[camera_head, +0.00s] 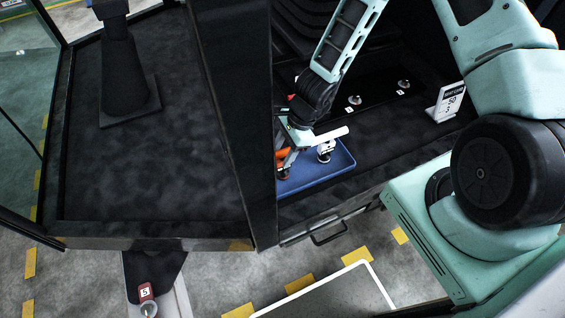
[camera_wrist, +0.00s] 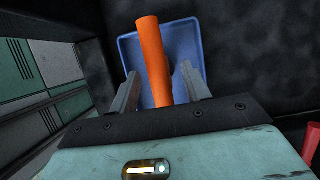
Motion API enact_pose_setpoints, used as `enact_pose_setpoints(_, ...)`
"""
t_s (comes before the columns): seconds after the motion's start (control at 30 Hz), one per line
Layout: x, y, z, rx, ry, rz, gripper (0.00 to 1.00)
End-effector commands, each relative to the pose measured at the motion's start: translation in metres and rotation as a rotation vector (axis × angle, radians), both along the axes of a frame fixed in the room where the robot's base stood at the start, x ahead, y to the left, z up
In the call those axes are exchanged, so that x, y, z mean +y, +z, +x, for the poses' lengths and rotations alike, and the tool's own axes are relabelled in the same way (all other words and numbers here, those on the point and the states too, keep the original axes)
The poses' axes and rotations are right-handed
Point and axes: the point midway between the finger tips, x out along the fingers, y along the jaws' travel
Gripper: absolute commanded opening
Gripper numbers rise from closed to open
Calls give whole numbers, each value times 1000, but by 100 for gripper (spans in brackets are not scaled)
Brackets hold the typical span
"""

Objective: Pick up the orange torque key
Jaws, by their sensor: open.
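The orange torque key (camera_head: 283,155) shows in the head view at the left end of the blue tray, partly hidden by my gripper and the dark cab post. In the wrist view the orange torque key (camera_wrist: 152,60) stands up as an orange cylinder between my two fingers. My gripper (camera_wrist: 162,88) is open, with one finger on each side of it. Gaps show beside the key, and I cannot tell whether either finger touches it. In the head view my gripper (camera_head: 290,158) is over the tray's left part.
The blue tray (camera_head: 318,176) also holds a white and dark item (camera_head: 325,152). A small sign (camera_head: 447,103) stands to the right on the dark ledge. The dark cab post (camera_head: 235,120) is close on the left. A red item (camera_wrist: 312,145) shows at the wrist view's right edge.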

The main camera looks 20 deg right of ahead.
Motion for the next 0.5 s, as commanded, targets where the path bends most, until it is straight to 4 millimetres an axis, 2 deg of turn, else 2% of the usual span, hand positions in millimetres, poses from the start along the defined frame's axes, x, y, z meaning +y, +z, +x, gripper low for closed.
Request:
enact_pose_setpoints(0.2, 9, -23, -1, 2, 0, 1, 47)
enact_pose_setpoints(0.5, 11, -29, 0, 0, 1, 0, 47)
